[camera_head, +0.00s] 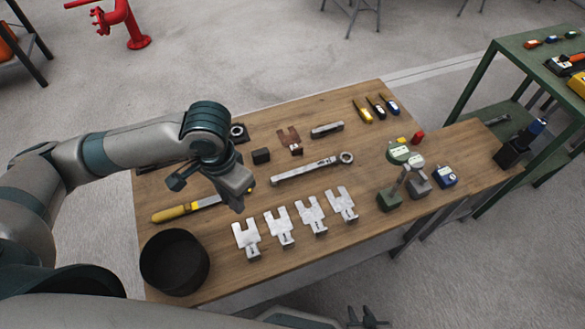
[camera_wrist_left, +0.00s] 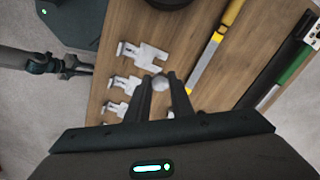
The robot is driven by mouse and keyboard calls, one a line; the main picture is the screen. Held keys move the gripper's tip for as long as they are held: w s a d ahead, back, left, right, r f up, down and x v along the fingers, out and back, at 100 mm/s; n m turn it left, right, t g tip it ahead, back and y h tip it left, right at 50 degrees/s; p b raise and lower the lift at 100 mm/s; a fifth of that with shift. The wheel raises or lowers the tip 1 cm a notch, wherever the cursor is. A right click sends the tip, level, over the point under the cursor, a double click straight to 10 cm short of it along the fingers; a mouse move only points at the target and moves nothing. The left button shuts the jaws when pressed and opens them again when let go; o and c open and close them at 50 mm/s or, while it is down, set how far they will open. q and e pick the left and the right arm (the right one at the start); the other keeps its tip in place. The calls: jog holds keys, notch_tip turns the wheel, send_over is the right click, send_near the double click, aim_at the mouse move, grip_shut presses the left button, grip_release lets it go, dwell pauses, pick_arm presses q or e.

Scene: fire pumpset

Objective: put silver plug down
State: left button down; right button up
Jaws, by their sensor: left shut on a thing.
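My left gripper (camera_head: 238,200) hangs over the wooden table, between the yellow-handled tool and the row of silver forked pieces. In the left wrist view its two dark fingers (camera_wrist_left: 160,88) are shut on a small rounded silver plug (camera_wrist_left: 160,82). The plug shows at the fingertips, above the tabletop; its height is hard to judge. In the head view my gripper hides the plug. My right gripper (camera_head: 368,318) shows at the bottom edge, off the table; its jaws are too small to judge.
Several silver forked pieces (camera_head: 279,229) lie in a row near the front edge. A black round container (camera_head: 174,262) stands at the near left corner. A wrench (camera_head: 306,169), a yellow-handled tool (camera_head: 180,211) and gauges (camera_head: 400,155) are spread around. Bare wood (camera_head: 375,170) lies right of the wrench.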

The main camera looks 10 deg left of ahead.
pick_arm(q)
jog(key=shift+r, duration=0.15)
send_over(270, 196)
notch_tip(270, 196, down, 7)
jog(key=shift+d+f, duration=0.1)
dwell(0.3)
jog(key=shift+f, duration=1.95)
